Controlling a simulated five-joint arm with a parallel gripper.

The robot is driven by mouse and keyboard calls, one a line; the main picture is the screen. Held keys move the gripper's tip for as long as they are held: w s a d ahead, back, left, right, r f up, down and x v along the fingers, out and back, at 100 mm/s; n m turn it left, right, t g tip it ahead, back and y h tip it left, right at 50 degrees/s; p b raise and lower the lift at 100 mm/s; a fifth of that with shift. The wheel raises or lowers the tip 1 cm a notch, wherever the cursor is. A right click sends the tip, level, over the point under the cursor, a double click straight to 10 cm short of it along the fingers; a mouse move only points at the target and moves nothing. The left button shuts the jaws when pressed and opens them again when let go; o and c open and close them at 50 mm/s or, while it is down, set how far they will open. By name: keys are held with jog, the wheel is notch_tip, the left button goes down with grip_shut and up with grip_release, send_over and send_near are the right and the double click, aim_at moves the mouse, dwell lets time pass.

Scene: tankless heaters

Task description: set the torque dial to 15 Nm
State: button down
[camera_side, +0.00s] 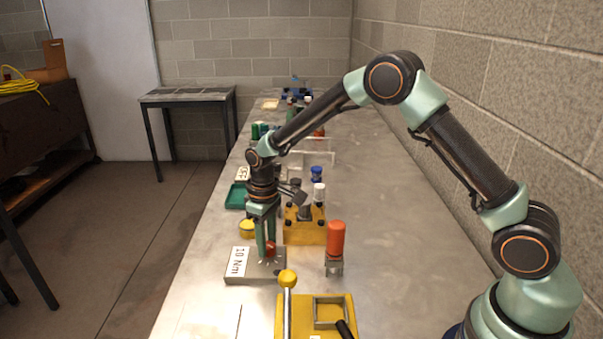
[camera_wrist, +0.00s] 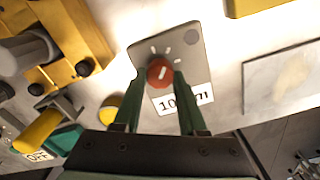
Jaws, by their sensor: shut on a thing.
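The torque dial is a small red knob (camera_side: 271,248) on a flat grey plate (camera_side: 240,277) with a white "10 Nm" label (camera_side: 238,261). In the wrist view the red knob (camera_wrist: 160,72) carries a short white pointer line, slightly tilted, and white tick marks fan out on the plate (camera_wrist: 187,47) above it. My gripper (camera_side: 266,250) points down over the plate, its green fingers on either side of the knob. In the wrist view my gripper (camera_wrist: 160,83) is shut on the knob, and a finger covers part of the label (camera_wrist: 196,97).
A yellow block with bolts (camera_side: 304,232) stands behind the plate. A red cylinder on a grey stand (camera_side: 336,240) is to its right. A yellow ball-topped lever (camera_side: 287,279) rises close in front. A yellow knob (camera_side: 247,229) and green tray (camera_side: 235,197) lie behind left.

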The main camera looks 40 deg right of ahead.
aim_at(268, 244)
jog(key=m, duration=0.4)
jog(key=shift+r+m, duration=0.1)
jog(key=shift+m, duration=0.2)
jog(key=shift+d+m, duration=0.1)
jog(key=shift+m, duration=2.4)
jog(key=shift+c, duration=2.3)
grip_release()
notch_tip(268, 244, up, 12)
jog(key=shift+r, duration=0.1)
